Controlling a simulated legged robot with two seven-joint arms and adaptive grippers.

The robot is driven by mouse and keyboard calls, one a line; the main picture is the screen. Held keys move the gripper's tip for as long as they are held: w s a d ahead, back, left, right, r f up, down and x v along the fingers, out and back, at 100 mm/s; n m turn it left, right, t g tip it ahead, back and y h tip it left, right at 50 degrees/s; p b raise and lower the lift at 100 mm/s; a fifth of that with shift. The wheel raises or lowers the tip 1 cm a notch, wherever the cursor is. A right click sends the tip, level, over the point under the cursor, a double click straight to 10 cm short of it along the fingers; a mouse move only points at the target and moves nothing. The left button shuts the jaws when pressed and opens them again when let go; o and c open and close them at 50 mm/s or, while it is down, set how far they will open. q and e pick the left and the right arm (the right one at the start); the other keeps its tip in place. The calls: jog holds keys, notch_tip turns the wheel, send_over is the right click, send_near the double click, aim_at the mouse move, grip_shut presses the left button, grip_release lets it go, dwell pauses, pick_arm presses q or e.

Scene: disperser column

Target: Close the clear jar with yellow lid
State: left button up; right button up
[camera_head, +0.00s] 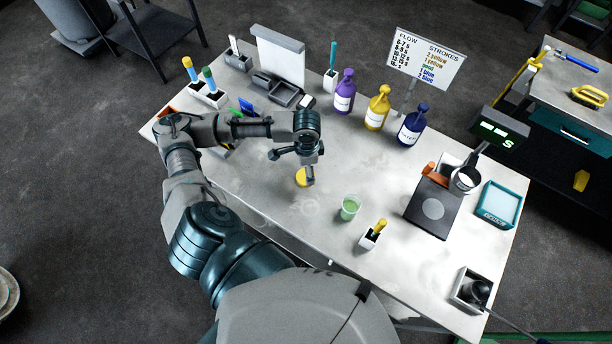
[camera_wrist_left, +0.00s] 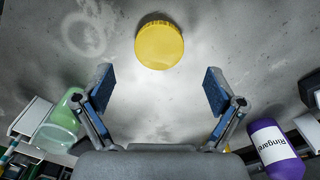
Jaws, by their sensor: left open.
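The clear jar (camera_head: 349,208) stands open on the table with pale green contents; it also shows at the left of the left wrist view (camera_wrist_left: 60,124). The round yellow lid (camera_head: 301,178) lies flat on the table, to the left of and behind the jar. In the left wrist view the lid (camera_wrist_left: 159,45) is beyond the fingertips, centred between them. My left gripper (camera_head: 292,167) is open and empty, pointing down close to the lid, with one finger overlapping its edge in the head view. Contact cannot be told. My right gripper is not in view.
A small white holder with a yellow-topped item (camera_head: 371,234) stands right of the jar. Purple (camera_head: 344,92), yellow (camera_head: 377,108) and blue (camera_head: 412,127) bottles stand behind. A dark scale-like device (camera_head: 432,212) is further right. The table around the lid is clear.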

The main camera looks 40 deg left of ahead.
aim_at(301, 177)
pick_arm(q)
notch_tip(301, 177, down, 5)
jog(key=shift+a+f+b, duration=0.1)
jog(key=shift+b, duration=0.2)
jog(key=shift+s, duration=0.1)
dwell(0.3)
jog(key=c, duration=0.8)
